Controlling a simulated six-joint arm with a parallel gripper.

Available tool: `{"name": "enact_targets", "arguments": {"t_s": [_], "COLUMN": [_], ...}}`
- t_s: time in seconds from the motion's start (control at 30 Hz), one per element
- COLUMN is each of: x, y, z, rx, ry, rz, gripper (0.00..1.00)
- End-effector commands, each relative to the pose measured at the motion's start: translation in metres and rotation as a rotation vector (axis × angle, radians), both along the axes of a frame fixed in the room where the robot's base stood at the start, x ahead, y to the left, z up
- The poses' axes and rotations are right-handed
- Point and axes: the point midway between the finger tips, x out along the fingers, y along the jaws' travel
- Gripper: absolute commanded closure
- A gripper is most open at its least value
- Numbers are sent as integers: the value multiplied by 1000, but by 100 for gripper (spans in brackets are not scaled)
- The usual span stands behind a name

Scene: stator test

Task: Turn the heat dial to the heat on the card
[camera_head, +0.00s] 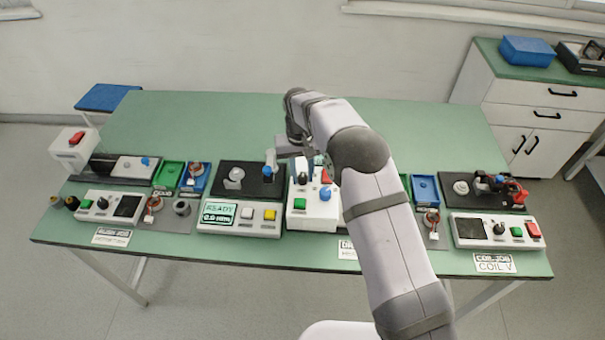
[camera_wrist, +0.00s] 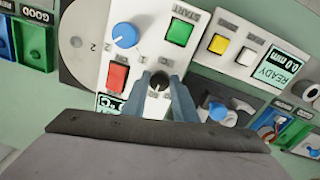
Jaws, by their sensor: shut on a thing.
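The white control box (camera_head: 315,212) stands at mid-table, partly hidden by my arm. Its black dial (camera_wrist: 158,80) sits between a red button (camera_wrist: 118,76) and a white panel area in the wrist view. My gripper (camera_wrist: 160,84) reaches down to this dial, with one finger on each side, shut on it. The dial's pointer setting cannot be read. A display with °C (camera_wrist: 108,103) is partly hidden by my gripper. A card starting "DR" (camera_head: 347,249) lies at the table's front, mostly hidden by my arm; its heat value cannot be read.
A blue knob (camera_wrist: 125,35) and a green START button (camera_wrist: 180,31) are close by on the same box. A grey disc (camera_wrist: 88,45) lies beside it. A READY gauge panel (camera_head: 238,217) stands to its left in the head view. The table's back is clear.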

Motion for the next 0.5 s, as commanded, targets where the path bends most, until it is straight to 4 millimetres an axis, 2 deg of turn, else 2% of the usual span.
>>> {"name": "enact_targets", "arguments": {"t_s": [0.33,0.37,0.4,0.43,0.5], "x": [2,2,2,2,1], "y": [0,0,0,0,0], "z": [2,2,2,2,1], "rx": [2,2,2,2,2], "ry": [-7,-7,-6,-6,-5], "rz": [-3,-3,-3,-2,-2], "gripper": [97,72,62,56,56]}}
